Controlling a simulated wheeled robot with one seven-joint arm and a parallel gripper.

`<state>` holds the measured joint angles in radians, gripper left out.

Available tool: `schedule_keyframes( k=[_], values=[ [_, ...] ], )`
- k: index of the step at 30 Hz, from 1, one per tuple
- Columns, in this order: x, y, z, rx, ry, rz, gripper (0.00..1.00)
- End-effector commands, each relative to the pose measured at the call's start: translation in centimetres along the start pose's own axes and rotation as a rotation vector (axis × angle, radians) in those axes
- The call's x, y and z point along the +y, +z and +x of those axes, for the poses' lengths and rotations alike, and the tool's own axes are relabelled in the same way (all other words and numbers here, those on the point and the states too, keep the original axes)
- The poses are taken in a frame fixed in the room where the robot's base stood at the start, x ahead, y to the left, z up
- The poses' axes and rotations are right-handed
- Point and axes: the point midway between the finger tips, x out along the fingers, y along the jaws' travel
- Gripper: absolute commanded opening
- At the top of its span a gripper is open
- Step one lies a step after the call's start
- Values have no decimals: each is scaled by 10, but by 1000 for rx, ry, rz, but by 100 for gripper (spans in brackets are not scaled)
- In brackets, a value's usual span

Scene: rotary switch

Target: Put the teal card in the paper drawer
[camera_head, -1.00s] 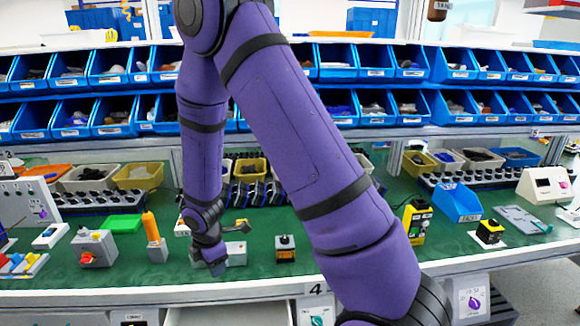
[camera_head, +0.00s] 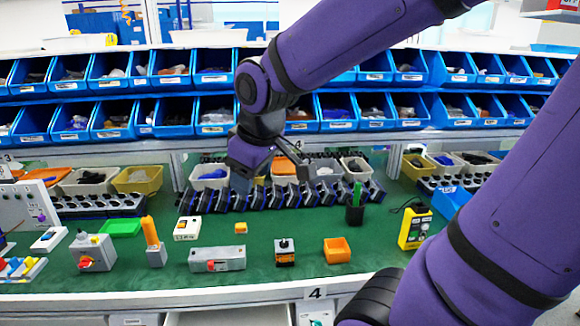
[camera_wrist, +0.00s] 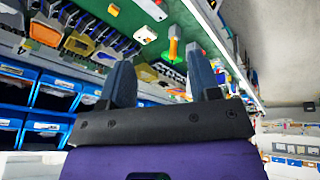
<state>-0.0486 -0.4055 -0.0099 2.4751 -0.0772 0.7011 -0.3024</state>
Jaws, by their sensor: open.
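I cannot make out a loose teal card in either current view. A small label with a teal mark (camera_head: 318,318) shows at the bottom edge of the head view, below the number 4, partly cut off. A pale drawer-like opening (camera_head: 235,317) shows under the bench front, mostly cut off; I cannot tell whether it is the paper drawer. My gripper (camera_head: 284,158) is raised over the back of the green bench, in front of the lower blue bins. In the wrist view my gripper (camera_wrist: 160,82) has its two fingers apart, with nothing between them.
A row of dark blue-black units (camera_head: 290,195) lines the back.

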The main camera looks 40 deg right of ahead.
Motion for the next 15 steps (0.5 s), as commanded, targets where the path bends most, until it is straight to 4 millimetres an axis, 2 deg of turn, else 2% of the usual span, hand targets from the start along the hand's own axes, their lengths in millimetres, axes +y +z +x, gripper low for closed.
schedule_keyframes(
  k=[1,6,10,15],
  values=[
    [-2,9,-16,21,4,53,57],
    [-12,41,-52,60,-1,229,57],
    [-20,59,-70,81,-9,328,57],
    [-26,72,-80,92,-15,392,57]
  ],
)
